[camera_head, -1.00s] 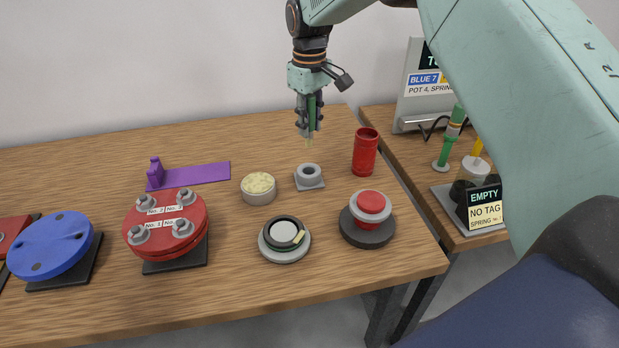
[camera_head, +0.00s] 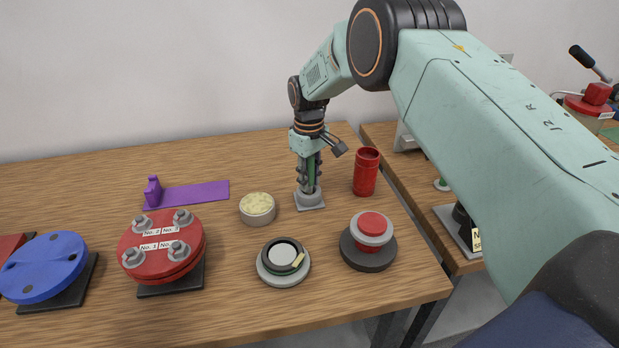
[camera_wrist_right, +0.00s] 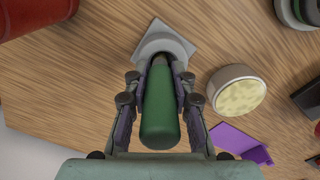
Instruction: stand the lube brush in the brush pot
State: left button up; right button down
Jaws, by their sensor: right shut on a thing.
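My right gripper (camera_head: 309,188) is shut on the green-handled lube brush (camera_head: 312,166) and holds it upright. The brush's green handle (camera_wrist_right: 160,112) also shows in the right wrist view, between the two fingers. The brush's lower end is at the grey brush pot (camera_head: 310,203), a short ring on a square base; the bristles are hidden. The pot also shows in the right wrist view (camera_wrist_right: 166,43), just beyond the fingers. I cannot tell how deep the brush sits in it. My left gripper is not in view.
A round tub of pale yellow grease (camera_head: 257,208) stands close left of the pot and a red cylinder (camera_head: 366,172) close right. A red button on a dark base (camera_head: 369,241) and a grey ringed disc (camera_head: 284,262) stand in front. A purple bracket (camera_head: 190,194) lies further left.

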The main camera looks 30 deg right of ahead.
jog(key=shift+s+a, duration=0.2)
jog(key=shift+s, duration=0.25)
jog(key=c, duration=1.5)
grip_release()
jog(key=shift+w+f, duration=0.15)
jog(key=o, duration=0.3)
jog(key=shift+w+d+f, duration=0.15)
jog(key=shift+w, duration=0.05)
jog(key=shift+o, duration=0.4)
jog(key=shift+s+r, duration=0.25)
notch_tip(320, 180, up, 11)
jog(key=shift+r, duration=0.1)
jog(key=shift+w+r, duration=0.25)
jog(key=shift+r, duration=0.25)
jog(key=shift+s+r, duration=0.15)
